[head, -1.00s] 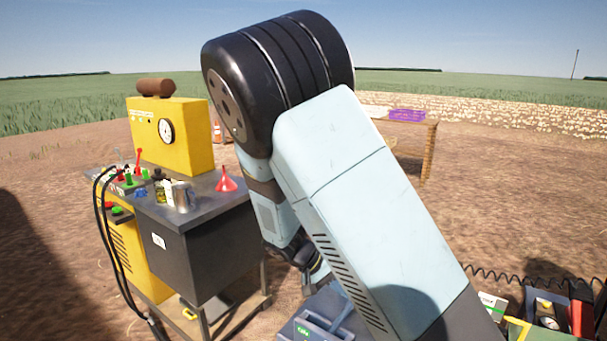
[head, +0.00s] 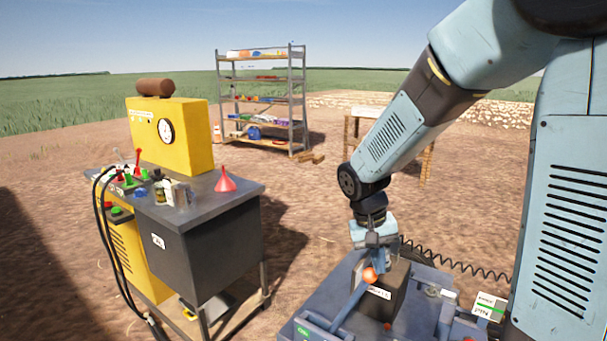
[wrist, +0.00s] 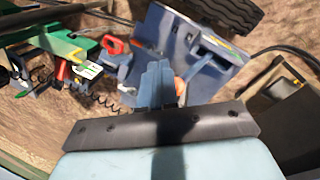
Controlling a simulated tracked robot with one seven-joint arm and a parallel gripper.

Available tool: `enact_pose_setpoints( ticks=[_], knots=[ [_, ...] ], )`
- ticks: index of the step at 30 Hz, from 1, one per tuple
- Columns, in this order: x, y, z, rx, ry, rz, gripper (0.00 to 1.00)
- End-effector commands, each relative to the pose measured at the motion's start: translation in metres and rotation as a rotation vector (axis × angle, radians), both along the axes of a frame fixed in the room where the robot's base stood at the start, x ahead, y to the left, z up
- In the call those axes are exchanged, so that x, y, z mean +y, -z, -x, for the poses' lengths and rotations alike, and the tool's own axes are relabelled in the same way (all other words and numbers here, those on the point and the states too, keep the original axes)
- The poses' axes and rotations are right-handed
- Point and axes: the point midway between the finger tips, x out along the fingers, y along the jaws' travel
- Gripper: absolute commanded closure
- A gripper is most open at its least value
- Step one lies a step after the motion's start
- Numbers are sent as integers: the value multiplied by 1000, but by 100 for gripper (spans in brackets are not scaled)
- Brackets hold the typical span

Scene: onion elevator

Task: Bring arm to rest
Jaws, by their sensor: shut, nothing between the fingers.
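My gripper (head: 376,262) hangs pointing down at the lower right of the head view, over a blue tray-like deck (head: 345,328). It is shut with nothing in it. In the wrist view the shut fingers (wrist: 156,85) show in the middle, above the blue deck (wrist: 215,60).
A workbench (head: 210,195) with a yellow gauge box (head: 172,138), red funnel (head: 225,181) and metal cup stands at left. A shelf rack (head: 262,100) and wooden table (head: 360,113) stand behind. A coiled black cable (head: 450,263) runs right of the deck.

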Motion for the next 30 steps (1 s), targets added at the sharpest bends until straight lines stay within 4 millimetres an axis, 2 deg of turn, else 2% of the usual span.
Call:
enact_pose_setpoints(
  ticks=[17, 30],
  knots=[
    [-39, -78, 44, -177, -5, -202, 100],
    [-60, -127, 91, -356, -28, -261, 100]
  ],
)
